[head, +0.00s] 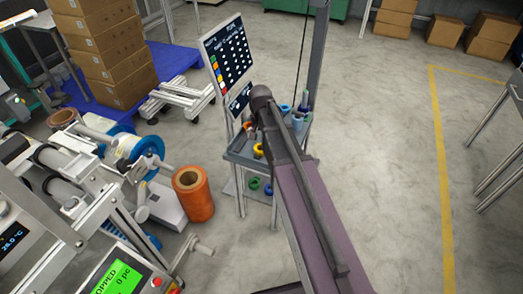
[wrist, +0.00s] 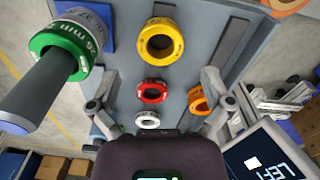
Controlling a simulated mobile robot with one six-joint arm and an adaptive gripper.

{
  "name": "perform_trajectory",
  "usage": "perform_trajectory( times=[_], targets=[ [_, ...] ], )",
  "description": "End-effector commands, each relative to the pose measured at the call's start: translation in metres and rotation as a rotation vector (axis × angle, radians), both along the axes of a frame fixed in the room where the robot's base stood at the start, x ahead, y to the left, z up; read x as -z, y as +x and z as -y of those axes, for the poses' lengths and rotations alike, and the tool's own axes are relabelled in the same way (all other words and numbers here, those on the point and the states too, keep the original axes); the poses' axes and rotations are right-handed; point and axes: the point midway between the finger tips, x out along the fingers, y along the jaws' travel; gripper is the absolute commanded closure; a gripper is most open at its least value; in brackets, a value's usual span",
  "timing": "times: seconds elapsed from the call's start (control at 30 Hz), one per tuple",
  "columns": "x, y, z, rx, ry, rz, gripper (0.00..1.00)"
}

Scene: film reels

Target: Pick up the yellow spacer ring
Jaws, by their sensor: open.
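The yellow spacer ring (wrist: 161,41) lies flat on a grey tray surface in the upper middle of the wrist view. In the head view a yellow ring (head: 258,149) shows on the small cart, partly beside my arm. My gripper (wrist: 153,93) is open and empty, with one finger at left and one at right. The yellow ring is beyond the fingertips, apart from them. A red ring (wrist: 152,91) and a white ring (wrist: 147,120) lie nearer, between the fingers in the picture. In the head view my arm hides the gripper.
A green ring (wrist: 66,47) marked 26 mm sits on a dark post at left, with a grey ring behind it. An orange ring (wrist: 199,100) lies by the right finger. The cart (head: 236,157) has a sign board (head: 226,57); an orange reel (head: 193,196) stands left of it.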

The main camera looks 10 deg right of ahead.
Motion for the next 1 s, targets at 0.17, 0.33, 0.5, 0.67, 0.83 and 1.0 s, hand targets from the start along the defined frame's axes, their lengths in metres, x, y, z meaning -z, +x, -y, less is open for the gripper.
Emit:
perform_trajectory(
  times=[0.17,0.33,0.5,0.67,0.83,1.0],
  targets=[
    [0.013,-0.001,-0.001,0.0,0.0,0.0,0.0],
    [0.026,-0.002,-0.001,0.0,0.0,0.0,0.0],
    [0.039,-0.003,-0.001,0.0,0.0,0.0,0.0],
    [0.047,-0.003,-0.001,0.0,0.0,0.0,0.0],
    [0.05,-0.003,-0.001,0.0,0.0,0.0,0.0],
    [0.05,-0.003,-0.001,0.0,0.0,0.0,0.0]
  ],
)
